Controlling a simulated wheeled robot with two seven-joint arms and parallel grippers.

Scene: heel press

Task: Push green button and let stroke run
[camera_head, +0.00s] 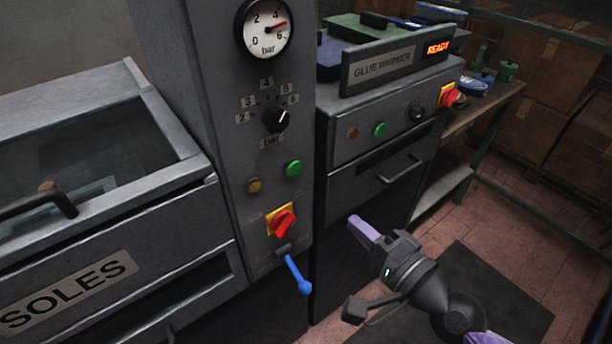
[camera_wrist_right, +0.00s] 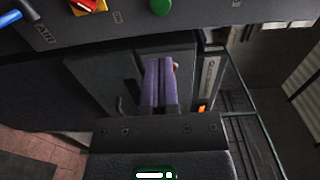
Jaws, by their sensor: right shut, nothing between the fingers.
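The press column's green button (camera_head: 293,168) sits on the grey front panel, right of an amber button (camera_head: 254,186) and above a red rotary switch (camera_head: 284,222) on a yellow plate. The green button also shows at the top of the right wrist view (camera_wrist_right: 161,6). My right gripper (camera_head: 356,226) is shut and empty, to the right of and below this button and apart from it, in front of the glue warmer cabinet. Its two lilac fingers lie together in the wrist view (camera_wrist_right: 159,64). My left gripper is not in view.
A blue lever (camera_head: 298,274) sticks out below the red switch. The glue warmer (camera_head: 382,68) has its own green button (camera_head: 379,129) and reads READY. A pressure gauge (camera_head: 264,28) tops the panel; its needle is between 4 and 6. The SOLES cabinet (camera_head: 190,258) stands left.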

